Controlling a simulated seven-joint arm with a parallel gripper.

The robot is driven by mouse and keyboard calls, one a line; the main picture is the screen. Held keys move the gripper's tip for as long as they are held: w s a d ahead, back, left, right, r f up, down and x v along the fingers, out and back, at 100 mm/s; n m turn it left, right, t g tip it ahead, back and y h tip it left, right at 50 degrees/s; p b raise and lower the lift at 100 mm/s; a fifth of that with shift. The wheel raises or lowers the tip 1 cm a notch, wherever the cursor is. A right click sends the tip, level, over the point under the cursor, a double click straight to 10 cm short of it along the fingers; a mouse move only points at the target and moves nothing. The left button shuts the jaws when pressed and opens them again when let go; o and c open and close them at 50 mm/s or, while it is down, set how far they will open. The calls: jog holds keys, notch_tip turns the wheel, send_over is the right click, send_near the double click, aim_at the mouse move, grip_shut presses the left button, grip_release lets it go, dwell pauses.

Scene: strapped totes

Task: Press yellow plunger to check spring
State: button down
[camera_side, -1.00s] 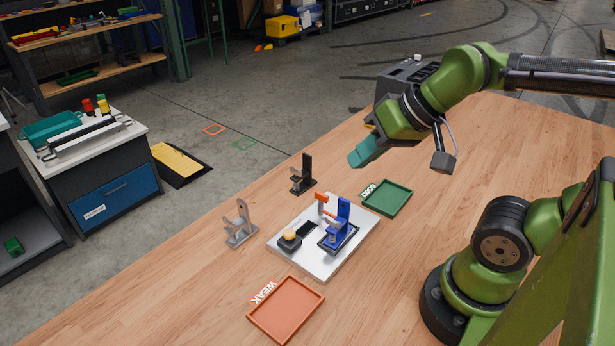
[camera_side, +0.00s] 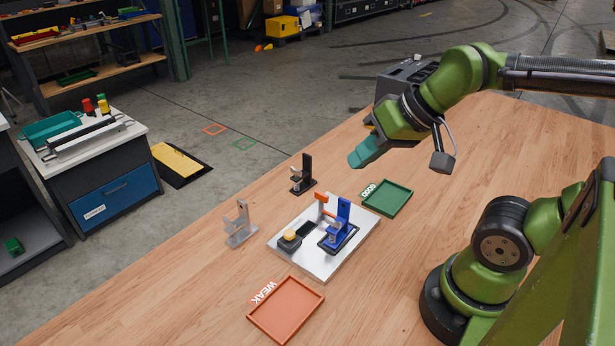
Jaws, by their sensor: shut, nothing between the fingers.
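The yellow plunger (camera_side: 290,235) is a small rounded knob on top of a dark block (camera_side: 289,244), at the left part of a white board (camera_side: 322,268) on the wooden table. My gripper (camera_side: 354,160) has teal fingers that are shut and empty. It hangs in the air above and to the right of the board, apart from the plunger.
A green tray (camera_side: 409,203) marked GOOD lies right of the board, and an orange tray (camera_side: 320,309) marked WEAK lies in front. A grey bracket (camera_side: 240,238) and a black bracket (camera_side: 307,165) stand to the left and behind.

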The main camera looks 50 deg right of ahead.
jog(key=w+f+m+g+y, duration=0.1)
jog(key=w+f+m+g, duration=0.2)
jog(key=f+m, duration=0.15)
jog(key=m+y, duration=0.5)
jog(key=m, duration=1.8)
send_over(293, 230)
jog(key=shift+f, duration=1.95)
jog(key=shift+f, duration=4.45)
jog(key=shift+f, duration=0.15)
jog(key=shift+f, duration=0.25)
